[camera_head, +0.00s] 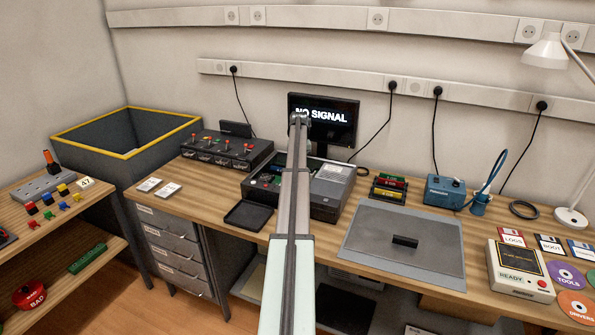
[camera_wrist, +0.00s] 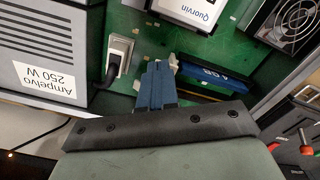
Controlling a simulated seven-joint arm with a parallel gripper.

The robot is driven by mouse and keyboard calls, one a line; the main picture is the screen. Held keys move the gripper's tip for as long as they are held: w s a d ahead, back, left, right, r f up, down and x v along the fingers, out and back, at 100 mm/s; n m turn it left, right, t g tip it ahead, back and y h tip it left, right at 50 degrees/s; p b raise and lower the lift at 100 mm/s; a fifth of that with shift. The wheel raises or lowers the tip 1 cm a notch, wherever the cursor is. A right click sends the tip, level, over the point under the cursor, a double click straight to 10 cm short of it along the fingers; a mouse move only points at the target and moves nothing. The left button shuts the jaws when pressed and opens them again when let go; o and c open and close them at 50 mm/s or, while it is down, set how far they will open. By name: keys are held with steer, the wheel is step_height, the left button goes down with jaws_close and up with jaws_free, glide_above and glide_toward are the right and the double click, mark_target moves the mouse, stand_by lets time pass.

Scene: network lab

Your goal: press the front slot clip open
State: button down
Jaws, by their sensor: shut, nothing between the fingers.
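In the wrist view, my gripper (camera_wrist: 158,68) has its two blue fingers together with nothing between them. Their tips are over the green circuit board (camera_wrist: 150,18), at the left end of the memory slots. A pale clip (camera_wrist: 173,61) shows at that slot's left end, close beside the fingertips. Whether they touch it, I cannot tell. Another pale piece (camera_wrist: 137,86) shows left of the fingers. In the head view, my arm hides the fingers and the middle of the open computer case (camera_head: 326,209).
A grey power supply box (camera_wrist: 50,62) and a white plug with a black cable (camera_wrist: 118,52) lie left of the fingers. A fan (camera_wrist: 285,22) is at upper right. The monitor (camera_head: 345,137) stands behind the case. A grey lid panel (camera_head: 375,240) lies to its right.

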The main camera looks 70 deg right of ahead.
step_height(320, 180, up, 8)
stand_by(1.3)
steer(key=shift+f, duration=0.15)
